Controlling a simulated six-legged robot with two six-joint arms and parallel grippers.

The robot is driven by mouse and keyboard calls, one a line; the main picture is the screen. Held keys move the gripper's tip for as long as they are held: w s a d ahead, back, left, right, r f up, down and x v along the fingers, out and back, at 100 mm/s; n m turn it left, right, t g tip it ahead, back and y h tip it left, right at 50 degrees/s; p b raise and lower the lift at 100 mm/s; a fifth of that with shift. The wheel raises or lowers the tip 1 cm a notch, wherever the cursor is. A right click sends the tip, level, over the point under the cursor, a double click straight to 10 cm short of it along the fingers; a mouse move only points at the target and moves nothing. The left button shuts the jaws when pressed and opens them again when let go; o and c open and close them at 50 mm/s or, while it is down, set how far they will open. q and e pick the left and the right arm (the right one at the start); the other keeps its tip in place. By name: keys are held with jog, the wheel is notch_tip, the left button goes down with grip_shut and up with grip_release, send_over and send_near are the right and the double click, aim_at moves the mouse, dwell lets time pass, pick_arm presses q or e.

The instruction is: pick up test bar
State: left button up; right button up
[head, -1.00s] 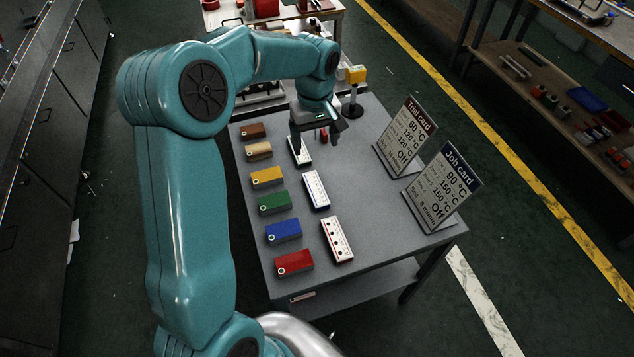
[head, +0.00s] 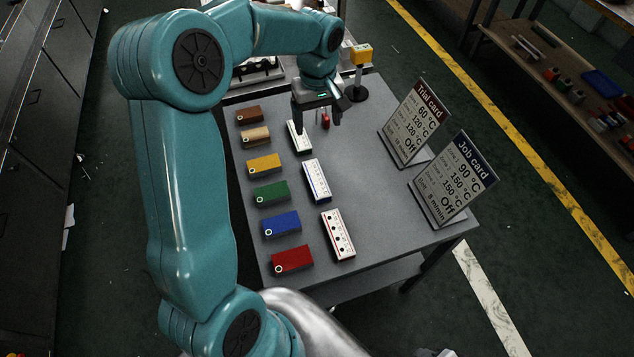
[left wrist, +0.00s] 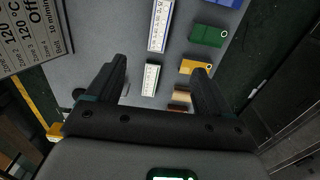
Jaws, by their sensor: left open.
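Three white bars with printed markings lie in a column on the grey table (head: 385,225). The nearest has red edges (head: 338,234), the middle one has blue edges (head: 316,181), and the farthest is a smaller, dark-edged bar (head: 299,138). I cannot tell which is the test bar. My left gripper (head: 317,122) is open and empty, over the far end of the table by the small bar. In the left wrist view, the small white bar (left wrist: 151,80) shows between the open fingers of my left gripper (left wrist: 158,70). My right gripper is not in view.
Left of the bars is a column of coloured blocks, from brown (head: 250,116) to red (head: 292,260). A Trial card (head: 412,125) and Job card (head: 452,180) stand at the right. A yellow-topped post (head: 360,55) stands at the far edge. The table between bars and cards is clear.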

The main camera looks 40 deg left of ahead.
pick_arm(q)
jog(key=b, duration=0.5)
send_over(317, 180)
notch_tip(317, 180, down, 6)
notch_tip(317, 180, down, 12)
jog(key=shift+r, duration=0.1)
notch_tip(317, 180, down, 5)
jog(key=shift+f+p, duration=0.2)
jog(key=shift+p, duration=0.3)
jog(key=shift+d, duration=0.1)
jog(key=c, duration=1.2)
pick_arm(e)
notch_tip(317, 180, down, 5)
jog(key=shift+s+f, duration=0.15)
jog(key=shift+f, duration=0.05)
pick_arm(q)
jog(key=shift+r, duration=0.1)
